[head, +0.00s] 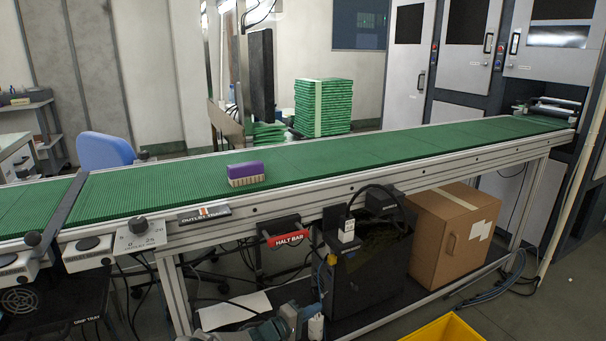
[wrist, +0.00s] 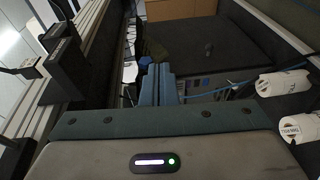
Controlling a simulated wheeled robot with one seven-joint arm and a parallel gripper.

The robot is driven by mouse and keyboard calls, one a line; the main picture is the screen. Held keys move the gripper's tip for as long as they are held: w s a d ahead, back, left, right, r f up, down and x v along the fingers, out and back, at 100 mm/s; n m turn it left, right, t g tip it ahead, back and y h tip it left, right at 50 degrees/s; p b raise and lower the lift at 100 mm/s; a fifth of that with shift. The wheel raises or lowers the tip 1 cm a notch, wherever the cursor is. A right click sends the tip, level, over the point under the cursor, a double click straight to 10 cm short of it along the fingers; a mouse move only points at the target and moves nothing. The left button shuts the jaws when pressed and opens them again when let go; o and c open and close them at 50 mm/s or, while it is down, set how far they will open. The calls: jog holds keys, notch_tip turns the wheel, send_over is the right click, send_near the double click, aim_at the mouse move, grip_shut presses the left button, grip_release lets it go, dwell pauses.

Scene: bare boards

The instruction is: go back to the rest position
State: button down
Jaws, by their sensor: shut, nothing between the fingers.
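My gripper (wrist: 160,76) shows in the wrist view as blue fingers that are together, with nothing between them. Its grey housing with a lit white bar and a green light fills the bottom of that view. The fingers point toward a dark box-like unit (wrist: 205,58) under the conveyor, and whether they touch anything cannot be told. In the head view part of my arm shows at the bottom edge, below the conveyor (head: 400,152). A purple and beige block (head: 246,173) lies on the green belt, apart from my arm.
The conveyor's frame and legs stand close to my arm. A red halt bar (head: 286,232) hangs under its near edge. A cardboard box (head: 450,235) stands on the lower shelf and a yellow bin (head: 445,330) is at the bottom. Cables hang below the belt.

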jog(key=s+d+r+m+g+y+p, duration=0.3)
jog(key=s+d+r+g+p, duration=0.3)
jog(key=r, duration=0.5)
jog(key=s+d+r+m+g+y+p, duration=0.2)
jog(key=s+d+r+m+g+p, duration=0.25)
jog(key=s+d+r, duration=0.45)
jog(key=s+a+r+t+y+p, duration=0.1)
jog(key=s+r+y+p, duration=0.3)
jog(key=r, duration=1)
jog(key=s+a+r+t+y+p, duration=0.1)
jog(key=s+r+y+p, duration=0.3)
jog(key=s+r+p, duration=0.6)
jog(key=s+r, duration=0.3)
jog(key=s, duration=0.2)
jog(key=shift+a+r+t, duration=0.35)
jog(key=shift+a+r, duration=0.05)
jog(key=shift+s, duration=0.1)
